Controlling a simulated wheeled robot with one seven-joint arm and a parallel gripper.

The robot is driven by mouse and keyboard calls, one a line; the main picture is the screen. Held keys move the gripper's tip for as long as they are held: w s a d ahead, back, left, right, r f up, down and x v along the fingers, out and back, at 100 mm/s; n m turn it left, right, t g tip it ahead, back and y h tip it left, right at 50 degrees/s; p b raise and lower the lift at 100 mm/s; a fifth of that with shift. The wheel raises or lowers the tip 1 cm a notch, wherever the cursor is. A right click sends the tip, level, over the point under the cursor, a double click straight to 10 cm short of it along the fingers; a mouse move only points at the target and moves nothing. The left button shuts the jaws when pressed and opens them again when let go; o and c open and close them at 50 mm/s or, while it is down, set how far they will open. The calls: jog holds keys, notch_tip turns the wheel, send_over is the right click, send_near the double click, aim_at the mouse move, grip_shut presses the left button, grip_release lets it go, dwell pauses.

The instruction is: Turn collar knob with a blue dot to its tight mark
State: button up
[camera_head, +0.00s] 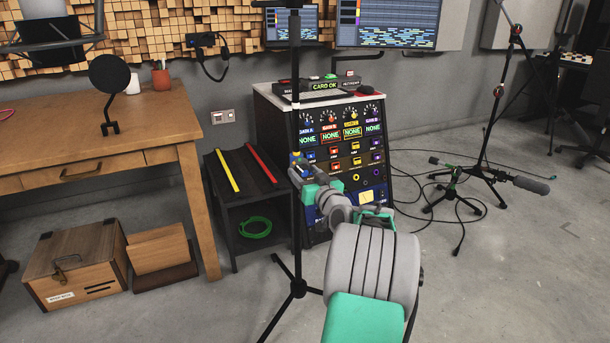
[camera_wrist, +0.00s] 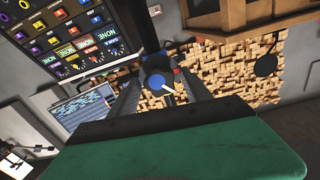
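A dark stand with a thin upright pole (camera_head: 296,120) and tripod feet stands in front of the audio rack in the head view. In the wrist view, a round knob with a blue face (camera_wrist: 156,82) and a white pointer line is near the middle, beside the dark pole. My gripper (camera_head: 300,168) is at the pole, at about the height of the rack's middle. In the wrist view its two grey fingers lie on either side of the knob, apart, with gaps seeming to show beside it. The tight mark cannot be made out.
The audio rack (camera_head: 342,140) with knobs and buttons stands close behind the pole. A low black shelf (camera_head: 228,203) with yellow and red bars is left of it, and a wooden desk (camera_head: 160,115) farther left. Another tripod stand (camera_head: 455,190) and cables lie right. Floor at front right is clear.

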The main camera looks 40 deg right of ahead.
grip_shut()
dwell(0.4)
jog(key=shift+m, duration=0.3)
jog(key=m+p, duration=0.2)
jog(key=m, duration=0.2)
jog(key=shift+r+p, duration=0.15)
jog(key=shift+p, duration=0.15)
jog(key=shift+m+p, duration=0.9)
jog(key=shift+m, duration=0.8)
jog(key=shift+o, duration=0.9)
grip_release()
